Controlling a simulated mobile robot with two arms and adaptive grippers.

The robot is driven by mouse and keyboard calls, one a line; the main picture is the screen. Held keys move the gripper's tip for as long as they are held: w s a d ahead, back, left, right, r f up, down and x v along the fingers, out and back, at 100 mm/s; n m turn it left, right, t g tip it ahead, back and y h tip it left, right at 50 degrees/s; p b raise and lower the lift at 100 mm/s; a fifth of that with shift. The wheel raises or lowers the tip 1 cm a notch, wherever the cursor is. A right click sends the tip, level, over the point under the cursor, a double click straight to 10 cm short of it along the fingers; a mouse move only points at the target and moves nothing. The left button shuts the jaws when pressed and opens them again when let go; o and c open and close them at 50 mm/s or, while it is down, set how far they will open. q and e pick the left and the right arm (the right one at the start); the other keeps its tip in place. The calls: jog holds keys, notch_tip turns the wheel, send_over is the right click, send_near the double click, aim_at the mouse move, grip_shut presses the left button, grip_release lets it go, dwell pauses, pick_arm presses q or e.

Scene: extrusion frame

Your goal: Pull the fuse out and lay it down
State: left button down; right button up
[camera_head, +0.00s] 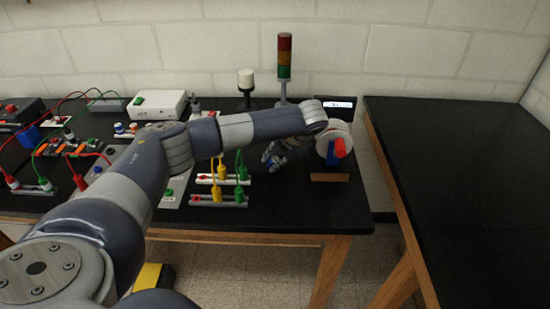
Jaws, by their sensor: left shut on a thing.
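My left arm reaches across the bench from the lower left and bends back at the wrist. My left gripper (271,157) is low over the black bench top, right of two pale rails with yellow and green plugs. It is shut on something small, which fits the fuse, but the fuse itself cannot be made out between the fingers. The upper rail (206,179) and the lower rail (236,204) each have a small red part at the left end. I cannot tell which holder belongs to the fuse. My right gripper is not in view.
A red, amber and green signal tower (284,63) and a white-topped post (246,82) stand behind the gripper. A black display unit (338,105) is partly behind my wrist. Cables and boxes crowd the left bench. The right bench (465,165) is bare.

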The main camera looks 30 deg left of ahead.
pick_arm(q)
jog(key=c, duration=1.3)
grip_release()
jog(key=shift+c, duration=0.2)
jog(key=v, duration=1.2)
